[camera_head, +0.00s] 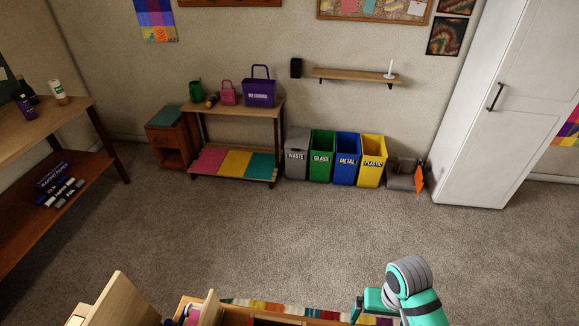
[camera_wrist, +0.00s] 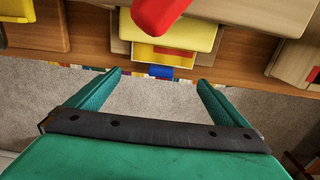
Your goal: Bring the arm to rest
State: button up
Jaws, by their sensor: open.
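My arm shows at the bottom right of the head view, teal and grey; its fingertips are not clear there. In the wrist view my gripper (camera_wrist: 160,82) has its two teal fingers spread apart, with nothing between them but a view of carpet and furniture. Beyond the fingertips, a wooden unit (camera_wrist: 75,48) holds a yellow item (camera_wrist: 178,32) and a red item (camera_wrist: 158,12), with a small blue piece (camera_wrist: 161,72) at its lower edge. The fingers appear apart from these things.
Wooden furniture (camera_head: 120,300) with open parts stands at the bottom of the head view, beside a striped rug (camera_head: 270,305). The carpet (camera_head: 240,225) in the middle is clear. Several coloured bins (camera_head: 321,160), a low shelf (camera_head: 240,108) and a white cupboard (camera_head: 505,100) line the far wall.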

jog(key=w+d, duration=0.2)
jog(key=w, duration=0.7)
jog(key=shift+w+d, duration=0.15)
jog(key=shift+w, duration=0.05)
jog(key=shift+r, duration=0.1)
